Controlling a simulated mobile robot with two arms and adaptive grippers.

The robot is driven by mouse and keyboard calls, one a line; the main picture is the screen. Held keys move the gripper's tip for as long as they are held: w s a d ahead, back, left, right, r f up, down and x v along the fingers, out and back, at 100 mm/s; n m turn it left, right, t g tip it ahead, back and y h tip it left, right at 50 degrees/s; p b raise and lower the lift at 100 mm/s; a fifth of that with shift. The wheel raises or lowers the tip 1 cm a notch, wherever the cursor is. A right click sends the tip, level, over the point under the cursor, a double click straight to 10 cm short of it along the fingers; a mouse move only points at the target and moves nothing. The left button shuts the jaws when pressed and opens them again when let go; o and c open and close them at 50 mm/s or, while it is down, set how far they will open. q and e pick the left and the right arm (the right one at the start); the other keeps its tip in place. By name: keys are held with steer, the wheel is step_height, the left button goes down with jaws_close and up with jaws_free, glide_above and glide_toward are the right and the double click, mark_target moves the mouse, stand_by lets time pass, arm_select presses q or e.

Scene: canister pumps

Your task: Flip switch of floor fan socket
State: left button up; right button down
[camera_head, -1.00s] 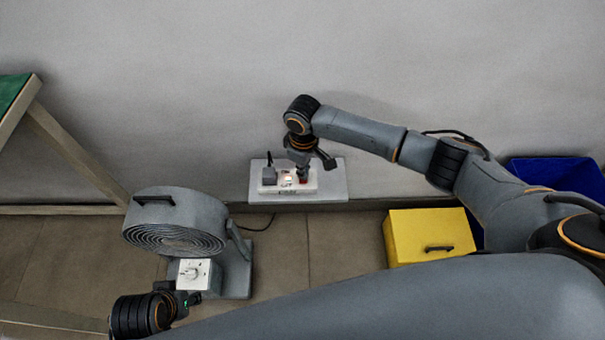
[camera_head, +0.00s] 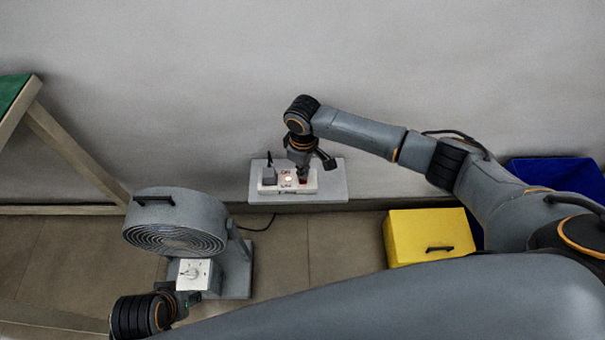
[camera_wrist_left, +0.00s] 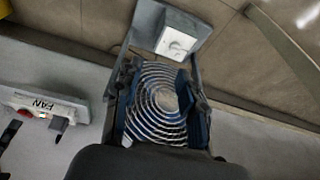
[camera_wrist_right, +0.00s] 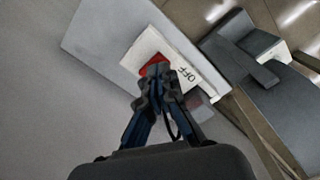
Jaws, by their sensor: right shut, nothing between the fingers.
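The white socket strip (camera_head: 270,189) lies on a grey ledge (camera_head: 335,187) against the wall, with a glowing spot and a plug on it. In the left wrist view the strip (camera_wrist_left: 45,103) bears a FAN label. The right wrist view shows an OFF label and a red switch (camera_wrist_right: 152,66) on the strip. My right gripper (camera_head: 303,178) is shut and empty, its tips at the red switch and partly hiding it; contact is unclear. The floor fan (camera_head: 175,220) stands at left. My left gripper (camera_head: 190,298) is open beside the fan's dial box (camera_head: 194,273).
A yellow box (camera_head: 430,235) with a black handle stands right of the ledge, and a blue bin (camera_head: 555,178) is behind it. A wooden frame with a green panel (camera_head: 12,92) is at far left. Floor between fan and yellow box is clear.

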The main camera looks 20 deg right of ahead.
steer(key=shift+f, duration=0.1)
steer(key=shift+f, duration=0.1)
arm_select(q)
steer(key=shift+r, duration=0.4)
steer(key=shift+s+r, duration=0.1)
steer(key=shift+r, duration=0.3)
arm_select(e)
steer(key=shift+f, duration=0.35)
arm_select(q)
steer(key=shift+r+b, duration=0.2)
steer(key=shift+b, duration=0.1)
arm_select(e)
steer(key=shift+f, duration=0.1)
arm_select(q)
steer(key=shift+r, duration=0.1)
arm_select(e)
steer(key=shift+f, duration=0.1)
arm_select(q)
steer(key=shift+r, duration=0.1)
